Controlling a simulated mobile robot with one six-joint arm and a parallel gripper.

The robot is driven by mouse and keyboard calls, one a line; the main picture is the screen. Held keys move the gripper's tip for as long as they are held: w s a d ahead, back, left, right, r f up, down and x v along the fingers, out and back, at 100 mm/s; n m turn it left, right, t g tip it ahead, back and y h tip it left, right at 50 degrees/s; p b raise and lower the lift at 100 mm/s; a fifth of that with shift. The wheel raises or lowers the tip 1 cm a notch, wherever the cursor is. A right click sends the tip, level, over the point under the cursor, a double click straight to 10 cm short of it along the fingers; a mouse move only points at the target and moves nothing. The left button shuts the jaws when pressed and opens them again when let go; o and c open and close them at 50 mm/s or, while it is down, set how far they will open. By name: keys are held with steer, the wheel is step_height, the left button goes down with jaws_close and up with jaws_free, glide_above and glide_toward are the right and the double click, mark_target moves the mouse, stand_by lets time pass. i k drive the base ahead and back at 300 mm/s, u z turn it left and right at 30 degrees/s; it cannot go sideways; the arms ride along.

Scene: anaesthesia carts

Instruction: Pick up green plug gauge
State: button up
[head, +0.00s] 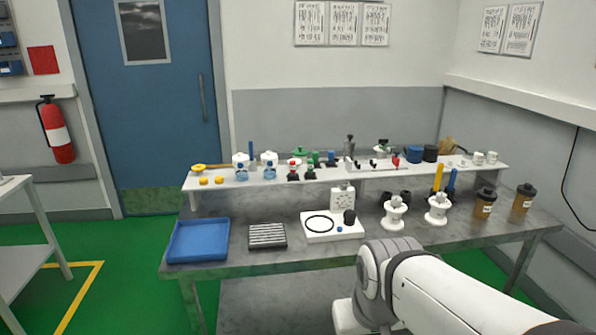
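A small green upright piece (313,158), which may be the green plug gauge, stands on the raised white shelf of the workbench. It is between a red-topped white piece (295,163) and a small blue piece (331,158). Another greenish-topped item (383,147) stands further right on the same shelf. Both are too small to tell which is the plug gauge. My white arm enters at the lower right in front of the bench. My gripper does not show.
The white shelf (225,180) is crowded with small parts. Below it on the bench are a blue tray (198,241), a dark ribbed block (267,236), a white fixture (333,230), white spools (394,214) and brown bottles (484,204).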

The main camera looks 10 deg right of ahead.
mark_target(310, 164)
steer(key=z, duration=1.25)
steer(key=i, duration=1.35)
steer(key=u, duration=1.8)
steer(key=i, duration=0.5)
steer(key=u, duration=0.05)
steer(key=k, duration=0.5)
steer(key=z, duration=0.6)
